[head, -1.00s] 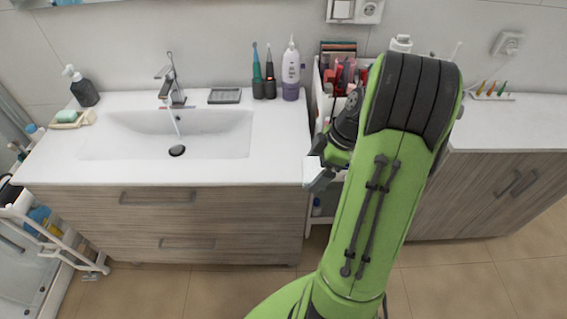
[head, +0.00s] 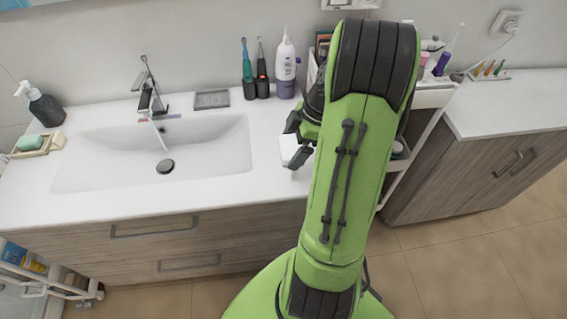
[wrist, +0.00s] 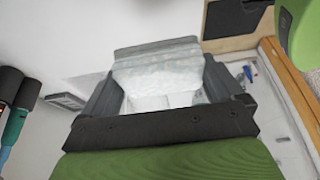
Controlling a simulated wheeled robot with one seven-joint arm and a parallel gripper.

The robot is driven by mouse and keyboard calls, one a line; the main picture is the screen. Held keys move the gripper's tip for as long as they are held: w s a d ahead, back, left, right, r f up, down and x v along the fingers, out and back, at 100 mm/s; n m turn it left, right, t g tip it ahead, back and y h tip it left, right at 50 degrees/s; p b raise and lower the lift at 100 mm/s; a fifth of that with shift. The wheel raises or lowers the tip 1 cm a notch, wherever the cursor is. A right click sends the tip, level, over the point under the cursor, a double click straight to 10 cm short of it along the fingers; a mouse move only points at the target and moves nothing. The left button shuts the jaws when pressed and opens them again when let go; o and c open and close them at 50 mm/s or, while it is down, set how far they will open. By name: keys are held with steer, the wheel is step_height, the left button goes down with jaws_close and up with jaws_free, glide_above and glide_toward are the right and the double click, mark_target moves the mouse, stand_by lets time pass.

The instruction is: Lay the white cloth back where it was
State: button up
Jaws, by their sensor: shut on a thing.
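The white cloth (head: 292,151) is a small pale bundle at the right end of the sink counter in the head view. My gripper (head: 297,135) is shut on it, and my green arm hides part of both. In the wrist view the cloth (wrist: 158,78) is pinched, folded, between the two grey fingers of my gripper (wrist: 160,92). I cannot tell whether the cloth touches the counter (head: 270,165) or hangs just above it.
The basin (head: 205,165) lies to the left of the cloth. Two electric toothbrushes (head: 255,80) and a white-and-purple bottle (head: 286,65) stand behind it. A white cart (head: 425,100) stands to the right, partly hidden by my arm. The counter's front strip is clear.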

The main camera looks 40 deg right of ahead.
mark_target(288, 175)
steer(key=f, duration=0.2)
steer(key=f+b, duration=0.1)
steer(key=f, duration=0.5)
steer(key=shift+s+f+b, duration=0.25)
steer(key=shift+s+b, duration=0.05)
steer(key=o, duration=0.6)
steer(key=shift+c, duration=0.2)
steer(key=shift+r, duration=0.1)
